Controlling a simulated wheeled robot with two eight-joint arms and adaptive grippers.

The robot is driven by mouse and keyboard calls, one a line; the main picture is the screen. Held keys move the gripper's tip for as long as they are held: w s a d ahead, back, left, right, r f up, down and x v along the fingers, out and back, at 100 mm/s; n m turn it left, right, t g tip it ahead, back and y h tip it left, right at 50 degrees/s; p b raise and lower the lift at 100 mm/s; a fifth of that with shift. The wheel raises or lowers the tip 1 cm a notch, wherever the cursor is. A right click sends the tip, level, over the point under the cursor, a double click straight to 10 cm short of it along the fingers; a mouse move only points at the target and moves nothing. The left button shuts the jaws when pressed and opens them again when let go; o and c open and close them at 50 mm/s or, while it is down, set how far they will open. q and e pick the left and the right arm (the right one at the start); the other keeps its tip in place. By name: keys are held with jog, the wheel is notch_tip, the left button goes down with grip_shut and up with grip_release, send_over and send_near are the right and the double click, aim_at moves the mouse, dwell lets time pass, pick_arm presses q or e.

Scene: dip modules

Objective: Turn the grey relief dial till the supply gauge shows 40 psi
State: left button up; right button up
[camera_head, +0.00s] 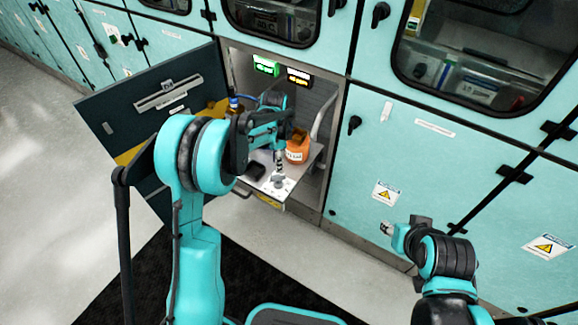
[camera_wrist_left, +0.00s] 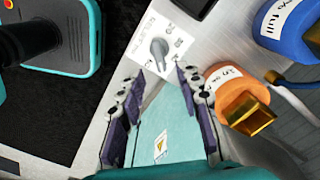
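The grey relief dial (camera_wrist_left: 159,48) is a knob on a white marked plate (camera_wrist_left: 170,62). In the left wrist view it lies just beyond my left gripper (camera_wrist_left: 161,76), whose two fingers are apart with nothing between them; I see no contact. In the head view my left gripper (camera_head: 279,172) reaches down over the tray inside the open cabinet and partly hides the dial. A green-lit display (camera_head: 265,65) and an amber-lit display (camera_head: 299,77) hang at the cabinet's top; their figures are too small to read. My right gripper (camera_head: 388,229) is outside, low before the cabinets.
An orange container (camera_head: 297,148) stands right beside my left gripper; it also shows in the wrist view (camera_wrist_left: 233,92). A blue container (camera_wrist_left: 287,28) stands farther off. A black object (camera_head: 255,171) lies on the tray (camera_head: 298,186). The open door (camera_head: 110,106) stands at left.

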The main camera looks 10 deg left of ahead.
aim_at(278, 175)
pick_arm(q)
notch_tip(278, 175, down, 8)
jog(key=b, duration=0.3)
jog(key=shift+r, duration=0.25)
grip_shut()
